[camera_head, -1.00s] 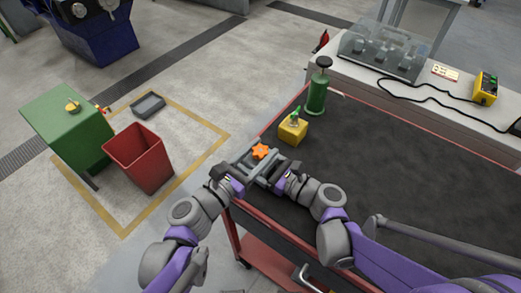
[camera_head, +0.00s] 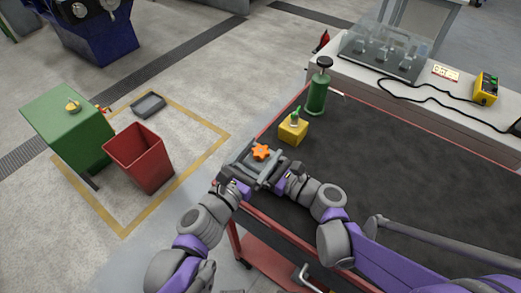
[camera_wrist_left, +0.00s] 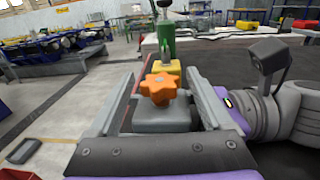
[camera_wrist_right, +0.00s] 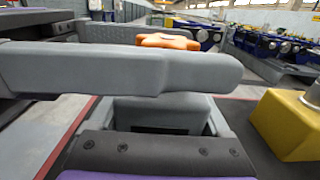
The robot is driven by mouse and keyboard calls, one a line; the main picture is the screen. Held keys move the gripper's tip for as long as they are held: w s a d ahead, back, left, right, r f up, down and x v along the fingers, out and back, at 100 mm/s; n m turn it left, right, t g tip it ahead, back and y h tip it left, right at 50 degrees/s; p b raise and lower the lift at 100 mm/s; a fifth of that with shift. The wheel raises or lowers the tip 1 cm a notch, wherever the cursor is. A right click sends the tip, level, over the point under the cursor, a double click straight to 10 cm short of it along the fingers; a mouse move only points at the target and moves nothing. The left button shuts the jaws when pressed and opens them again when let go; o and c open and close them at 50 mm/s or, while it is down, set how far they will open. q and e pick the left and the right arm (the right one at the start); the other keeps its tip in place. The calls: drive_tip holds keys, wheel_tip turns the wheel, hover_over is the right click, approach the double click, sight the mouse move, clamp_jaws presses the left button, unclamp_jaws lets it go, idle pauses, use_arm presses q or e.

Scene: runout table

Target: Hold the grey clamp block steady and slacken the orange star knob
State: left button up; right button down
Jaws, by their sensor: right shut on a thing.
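The orange star knob (camera_head: 260,152) sits on top of the grey clamp block (camera_wrist_right: 165,112) near the table's left edge. In the left wrist view the knob (camera_wrist_left: 158,88) stands between the two spread fingers of my left gripper (camera_wrist_left: 157,76), with a gap on each side. The block (camera_wrist_left: 160,118) shows below the knob. My right gripper (camera_head: 273,168) is shut on the block from the right. In the right wrist view a left-gripper finger crosses in front and hides much of the knob (camera_wrist_right: 167,41) and the block's top.
A yellow block (camera_head: 293,130) with a green top and a green bottle-like object (camera_head: 317,95) stand just behind the clamp. The dark tabletop (camera_head: 410,165) to the right is mostly clear. A red bin (camera_head: 140,160) stands on the floor at left.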

use_arm(q)
drive_tip(key=v, duration=1.2)
drive_tip(key=shift+r, duration=0.1)
idle(0.4)
drive_tip(key=w+a+m+g+h, duration=0.4)
drive_tip(key=w+m+g+h, duration=0.1)
drive_tip(key=m+g+h, duration=0.15)
drive_tip(key=shift+n, duration=0.25)
drive_tip(key=x, duration=1.1)
drive_tip(key=shift+d+f, duration=0.2)
drive_tip(key=shift+d, duration=0.15)
